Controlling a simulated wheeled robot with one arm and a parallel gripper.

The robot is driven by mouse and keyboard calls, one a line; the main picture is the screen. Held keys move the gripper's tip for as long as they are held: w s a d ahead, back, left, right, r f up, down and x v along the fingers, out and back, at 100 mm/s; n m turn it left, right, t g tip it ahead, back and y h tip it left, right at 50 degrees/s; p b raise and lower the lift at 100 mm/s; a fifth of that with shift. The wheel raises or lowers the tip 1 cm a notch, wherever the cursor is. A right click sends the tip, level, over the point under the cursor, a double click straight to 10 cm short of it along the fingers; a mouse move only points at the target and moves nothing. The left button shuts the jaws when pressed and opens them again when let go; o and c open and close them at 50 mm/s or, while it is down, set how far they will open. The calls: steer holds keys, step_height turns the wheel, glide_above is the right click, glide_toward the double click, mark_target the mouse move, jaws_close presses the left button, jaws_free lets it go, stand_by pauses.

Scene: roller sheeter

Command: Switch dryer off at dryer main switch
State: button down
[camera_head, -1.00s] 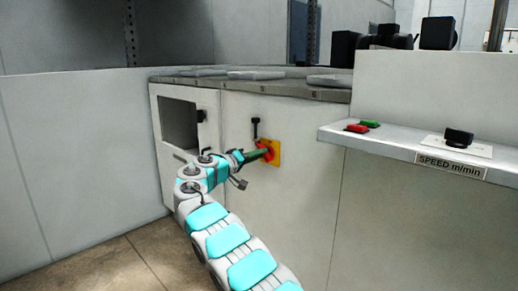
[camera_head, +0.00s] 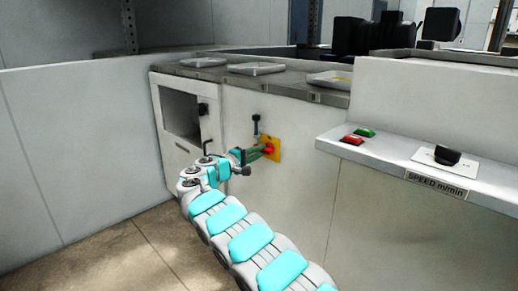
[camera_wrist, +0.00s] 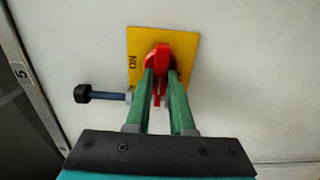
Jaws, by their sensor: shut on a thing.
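The dryer main switch is a red rotary handle (camera_wrist: 159,62) on a yellow plate (camera_wrist: 187,45), on the white cabinet front. In the head view the yellow plate (camera_head: 276,154) sits below the worktop, and the red handle (camera_head: 268,149) shows at my gripper's tip. My gripper (camera_wrist: 160,84) has green fingers, shut on the red handle with one finger on each side. In the head view my gripper (camera_head: 264,151) reaches the switch from the left. Lettering shows at the plate's left edge.
An open compartment (camera_head: 180,111) lies left. A shelf with red (camera_head: 352,139) and green (camera_head: 365,132) buttons and a speed knob (camera_head: 447,155) stands right.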

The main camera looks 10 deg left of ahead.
stand_by(0.5)
steer(key=c, duration=0.8)
jaws_free()
steer(key=shift+b+v, duration=0.45)
steer(key=shift+v, duration=3.45)
